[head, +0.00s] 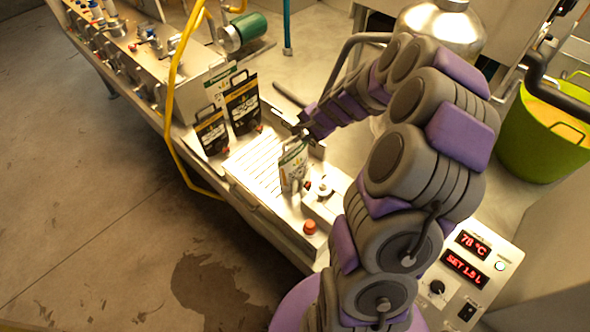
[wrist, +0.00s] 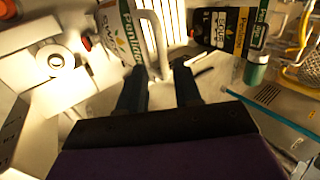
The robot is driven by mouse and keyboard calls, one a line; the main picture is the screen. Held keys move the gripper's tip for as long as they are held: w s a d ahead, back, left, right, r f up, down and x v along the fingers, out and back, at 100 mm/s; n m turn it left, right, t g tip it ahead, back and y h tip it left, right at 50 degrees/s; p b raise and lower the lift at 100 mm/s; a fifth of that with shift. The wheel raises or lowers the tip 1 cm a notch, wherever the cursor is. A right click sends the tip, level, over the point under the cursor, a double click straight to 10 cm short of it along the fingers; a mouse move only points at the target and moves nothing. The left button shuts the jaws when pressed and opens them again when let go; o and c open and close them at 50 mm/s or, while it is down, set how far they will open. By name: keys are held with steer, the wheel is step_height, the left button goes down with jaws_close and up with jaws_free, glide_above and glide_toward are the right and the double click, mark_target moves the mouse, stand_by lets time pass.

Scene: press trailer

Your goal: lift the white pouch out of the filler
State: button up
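The white pouch (head: 293,167), with a green band and printed front, stands roughly upright at the filler (head: 322,205), at the right end of the slatted tray. In the wrist view, the pouch (wrist: 118,40) is at the top, left of centre, with its pale looped handle beside it. My gripper (head: 299,132) is just above and behind the pouch in the head view. In the wrist view, my gripper's (wrist: 160,78) two dark fingers are apart, with the lower end of the handle showing between their tips. Whether they touch it is unclear. The pouch's lower end is partly hidden.
Two black pouches (head: 242,104) and another white pouch (head: 220,84) stand at the tray's far left end. A red button (head: 310,227) is on the front side. A yellow hose (head: 172,95) hangs left. A green bucket (head: 540,140) stands right.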

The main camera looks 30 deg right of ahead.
steer(key=f, duration=0.1)
steer(key=w+a+f, duration=0.2)
steer(key=shift+w+a+f, duration=0.15)
steer(key=shift+w+f, duration=0.1)
steer(key=shift+f, duration=0.15)
steer(key=shift+w+f, duration=0.2)
steer(key=shift+f, duration=0.05)
steer(key=shift+d, duration=0.4)
steer(key=shift+a, duration=0.2)
jaws_close()
steer(key=shift+f, duration=0.1)
stand_by(0.4)
